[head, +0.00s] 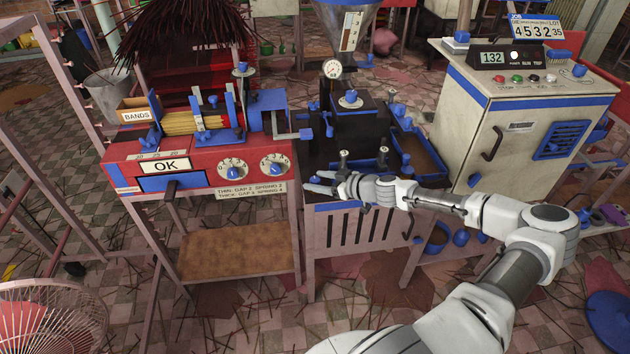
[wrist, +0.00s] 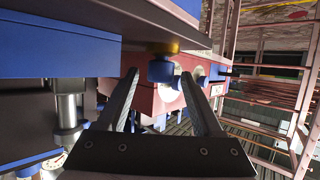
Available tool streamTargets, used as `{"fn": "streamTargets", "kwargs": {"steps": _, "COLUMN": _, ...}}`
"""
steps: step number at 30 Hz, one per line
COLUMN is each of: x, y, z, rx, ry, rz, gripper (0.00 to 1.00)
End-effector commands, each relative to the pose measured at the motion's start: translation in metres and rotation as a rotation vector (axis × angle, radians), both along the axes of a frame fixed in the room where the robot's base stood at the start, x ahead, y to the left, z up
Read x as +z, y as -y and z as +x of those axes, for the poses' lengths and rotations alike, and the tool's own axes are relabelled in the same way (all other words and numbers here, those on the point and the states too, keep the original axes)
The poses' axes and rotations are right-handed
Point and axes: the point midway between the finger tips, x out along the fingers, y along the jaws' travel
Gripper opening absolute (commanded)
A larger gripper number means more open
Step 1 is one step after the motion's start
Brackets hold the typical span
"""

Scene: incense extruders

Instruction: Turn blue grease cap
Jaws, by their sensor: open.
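A blue cap (wrist: 160,71) with a yellow collar shows in the wrist view, against the edge of a dark panel. My gripper (wrist: 159,78) is open, and its two fingers lie on either side of the cap in that picture. I cannot tell whether the cap is between the fingertips or a little beyond them; no contact shows. In the head view my gripper (head: 319,182) is at the front left of the dark extruder (head: 346,128), close to the red machine. I cannot pick out the yellow-collared cap there.
The red machine (head: 202,178) with two dials stands left of my gripper. A cream cabinet (head: 478,125) stands at the right. Small blue-topped fittings (head: 344,158) rise just behind my gripper. A slatted front panel (head: 358,230) is below it.

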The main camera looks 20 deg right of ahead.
Motion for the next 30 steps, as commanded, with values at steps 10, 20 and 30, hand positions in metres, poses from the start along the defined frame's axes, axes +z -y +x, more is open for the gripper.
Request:
{"fn": "streamTargets", "kwargs": {"steps": 10, "x": -0.0055, "y": -0.0069, "z": 0.0118, "rx": 0.0, "ry": 0.0, "rz": -0.001, "gripper": 0.68}}
{"fn": "streamTargets", "kwargs": {"steps": 20, "x": -0.0053, "y": -0.0065, "z": 0.0114, "rx": 0.0, "ry": 0.0, "rz": -0.001, "gripper": 0.32}}
{"fn": "streamTargets", "kwargs": {"steps": 30, "x": -0.0053, "y": -0.0065, "z": 0.0113, "rx": 0.0, "ry": 0.0, "rz": -0.001, "gripper": 0.0}}
